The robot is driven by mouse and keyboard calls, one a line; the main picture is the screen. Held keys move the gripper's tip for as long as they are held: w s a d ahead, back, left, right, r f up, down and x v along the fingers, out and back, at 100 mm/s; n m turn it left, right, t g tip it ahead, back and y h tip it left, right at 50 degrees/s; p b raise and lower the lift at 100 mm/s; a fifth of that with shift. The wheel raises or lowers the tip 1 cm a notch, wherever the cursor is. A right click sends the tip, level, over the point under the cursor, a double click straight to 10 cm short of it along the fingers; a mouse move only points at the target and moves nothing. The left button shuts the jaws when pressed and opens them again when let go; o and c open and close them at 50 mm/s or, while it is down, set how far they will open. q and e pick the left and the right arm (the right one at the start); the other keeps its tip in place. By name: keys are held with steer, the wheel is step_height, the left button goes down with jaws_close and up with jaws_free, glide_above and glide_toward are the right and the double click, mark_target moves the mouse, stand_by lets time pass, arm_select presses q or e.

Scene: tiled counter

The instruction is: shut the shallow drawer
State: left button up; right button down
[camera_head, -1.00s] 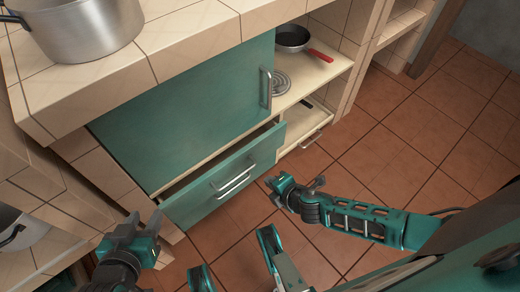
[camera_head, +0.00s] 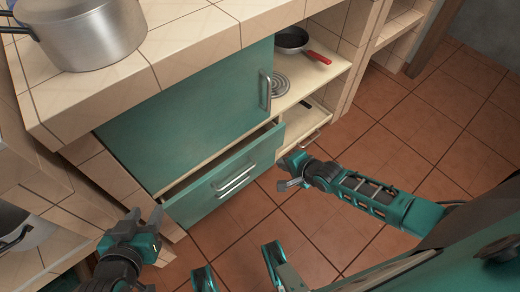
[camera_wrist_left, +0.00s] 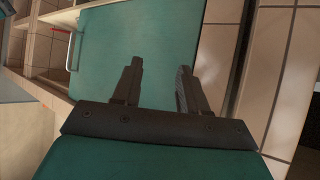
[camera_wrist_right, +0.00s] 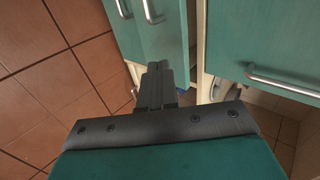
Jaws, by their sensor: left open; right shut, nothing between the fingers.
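The drawer (camera_head: 205,203) has a teal front and a metal bar handle (camera_head: 236,181). It stands pulled out a little below the teal cabinet door (camera_head: 190,115), with a dark gap behind its top edge. Two bar handles show close together on teal fronts in the right wrist view (camera_wrist_right: 151,10). My right gripper (camera_head: 284,174) is shut and empty, near the right end of the drawer front; I cannot tell whether it touches. It also shows in the right wrist view (camera_wrist_right: 160,78). My left gripper (camera_head: 145,216) is open and empty, near the drawer's left end.
A metal pot (camera_head: 85,30) stands on the tiled counter (camera_head: 190,40). A dark pan (camera_head: 291,39) with a red handle sits on the open shelf to the right of the door. The tiled floor (camera_head: 400,160) to the right is clear.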

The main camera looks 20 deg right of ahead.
mark_target(254, 150)
steer(key=b+x, duration=0.2)
steer(key=x, duration=0.2)
steer(key=w+r+b+x, duration=0.1)
steer(key=b+x, duration=0.2)
steer(key=x, duration=0.1)
steer(key=b+x, duration=0.3)
steer(key=x, duration=0.1)
steer(key=shift+w+a+r, duration=0.15)
steer(key=shift+w+a, duration=0.15)
steer(key=shift+w, duration=0.25)
steer(key=shift+w+a, duration=0.1)
steer(key=shift+w, duration=0.1)
steer(key=shift+r, duration=0.1)
